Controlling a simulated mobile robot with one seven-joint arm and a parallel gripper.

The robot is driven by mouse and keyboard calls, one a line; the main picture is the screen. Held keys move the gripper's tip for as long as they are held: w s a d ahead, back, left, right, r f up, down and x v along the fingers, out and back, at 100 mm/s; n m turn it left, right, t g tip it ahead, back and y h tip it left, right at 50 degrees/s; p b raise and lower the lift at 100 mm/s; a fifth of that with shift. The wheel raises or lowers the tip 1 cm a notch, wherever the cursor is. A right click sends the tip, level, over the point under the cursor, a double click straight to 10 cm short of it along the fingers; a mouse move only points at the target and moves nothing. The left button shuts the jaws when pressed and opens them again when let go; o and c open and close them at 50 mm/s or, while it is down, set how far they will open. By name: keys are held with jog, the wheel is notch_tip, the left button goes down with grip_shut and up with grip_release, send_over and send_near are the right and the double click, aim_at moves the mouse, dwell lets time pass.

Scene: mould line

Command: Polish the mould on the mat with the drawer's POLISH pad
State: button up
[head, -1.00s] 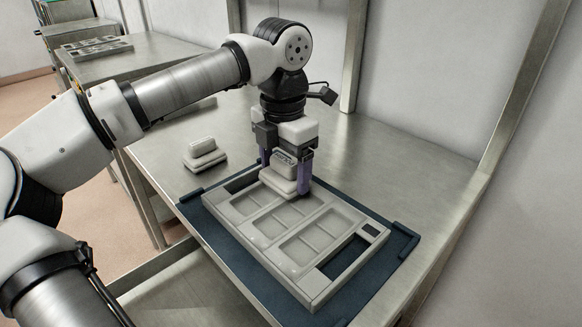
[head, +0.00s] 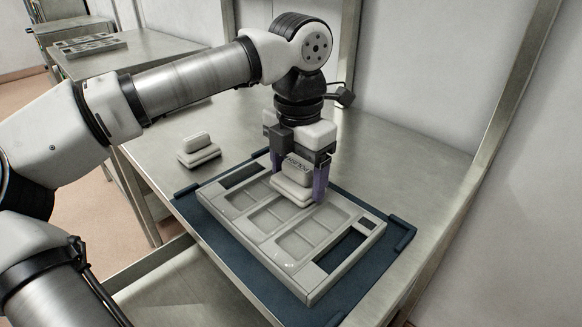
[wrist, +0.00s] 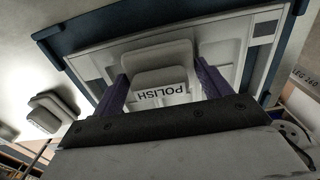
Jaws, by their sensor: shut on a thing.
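My gripper (head: 299,180) is shut on the POLISH pad (head: 293,187), a light grey block with a handle; its label reads POLISH in the wrist view (wrist: 162,93). The pad is over the far part of the mould (head: 262,240) and looks to be at its top face; I cannot tell whether it touches. The mould is a pale rectangular frame with shallow square recesses and dark openings near its ends. It lies flat on the dark blue mat (head: 205,232), which has raised corner pieces.
A second grey pad (head: 198,150) stands on the steel table (head: 400,170), left of the mat; it also shows in the wrist view (wrist: 52,112). An open drawer (head: 180,285) is at the front left. Another table behind holds another mould (head: 90,43).

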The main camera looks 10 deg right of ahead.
jog(key=shift+s+d+b, duration=0.15)
jog(key=shift+s+d, duration=0.55)
jog(key=shift+s, duration=0.35)
jog(key=shift+s+d+b, duration=0.1)
jog(key=shift+s+d, duration=0.6)
jog(key=shift+s, duration=0.35)
jog(key=shift+s+d+b, duration=0.15)
jog(key=shift+s+d, duration=0.55)
jog(key=shift+s, duration=0.35)
jog(key=shift+w+a+p, duration=0.35)
jog(key=shift+w+a, duration=0.75)
jog(key=shift+w, duration=0.6)
jog(key=shift+w+a+p, duration=0.35)
jog(key=shift+w+a, duration=0.8)
jog(key=shift+w, duration=0.5)
jog(key=shift+w+a+p, duration=0.35)
jog(key=shift+w+a, duration=0.75)
jog(key=shift+w, duration=0.6)
notch_tip(320, 180, up, 8)
jog(key=p, duration=0.6)
